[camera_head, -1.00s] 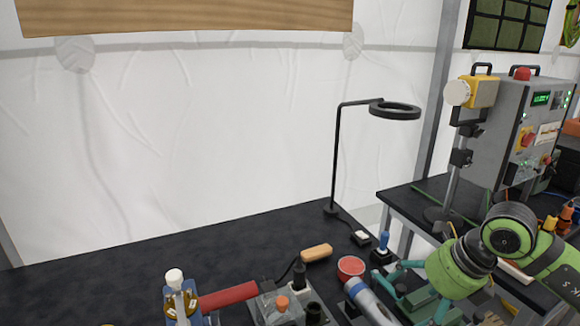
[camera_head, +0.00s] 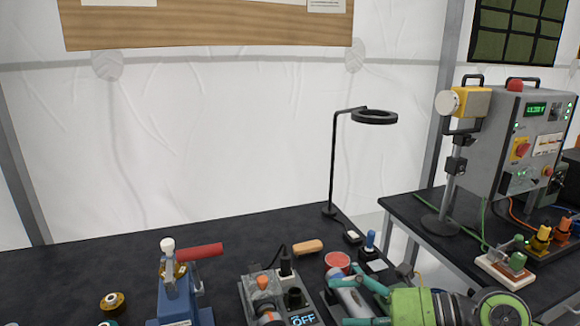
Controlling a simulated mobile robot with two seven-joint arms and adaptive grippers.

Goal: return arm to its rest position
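My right arm comes in at the bottom right in green. Its teal gripper (camera_head: 352,302) is low over the front of the dark workbench, pointing left. Its two fingers are spread apart. A pale grey cylindrical item (camera_head: 351,298) shows between or beneath them; I cannot tell whether they touch it.
The dark workbench (camera_head: 110,262) holds a blue device with a red handle (camera_head: 200,252), a grey box with a display (camera_head: 304,319), a red round tin (camera_head: 337,262) and a black ring lamp (camera_head: 374,117). A second table (camera_head: 411,212) carries a grey control cabinet (camera_head: 497,135).

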